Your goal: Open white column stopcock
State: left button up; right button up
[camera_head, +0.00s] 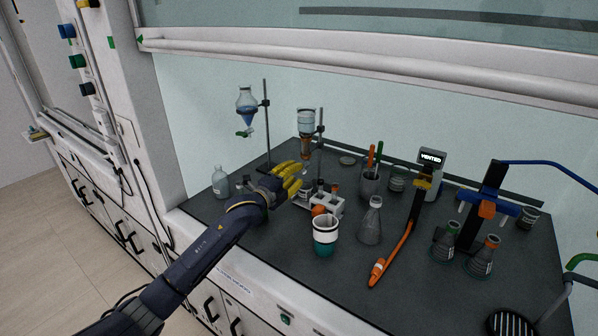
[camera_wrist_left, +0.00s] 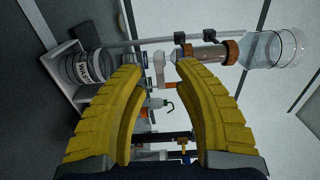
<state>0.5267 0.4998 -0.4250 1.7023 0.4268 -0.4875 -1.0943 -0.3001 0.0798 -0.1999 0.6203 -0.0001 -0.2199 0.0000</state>
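The glass column, with a clear reservoir (camera_head: 306,122) on top and a brown packed tube (camera_head: 306,149) below, is clamped to a stand at the back left of the bench. In the left wrist view the column lies sideways, with its brown tube (camera_wrist_left: 212,54) and reservoir (camera_wrist_left: 272,49) to the right. A white stopcock (camera_wrist_left: 159,70) shows at its lower end, between my fingertips in the picture; contact cannot be told. In the head view the stopcock is too small to tell. My left gripper (camera_head: 297,172), yellow-fingered, is open (camera_wrist_left: 157,72). My right gripper is not in view.
A separatory funnel (camera_head: 246,108) hangs on a stand to the left. A white rack (camera_head: 328,206) with vials, a teal-and-white cup (camera_head: 325,241) and a clear flask (camera_head: 371,222) stand right of the gripper. A labelled jar (camera_wrist_left: 82,67) is close to the left finger in the wrist view.

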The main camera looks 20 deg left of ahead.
pick_arm(q)
jog(key=shift+x, duration=1.2)
grip_shut()
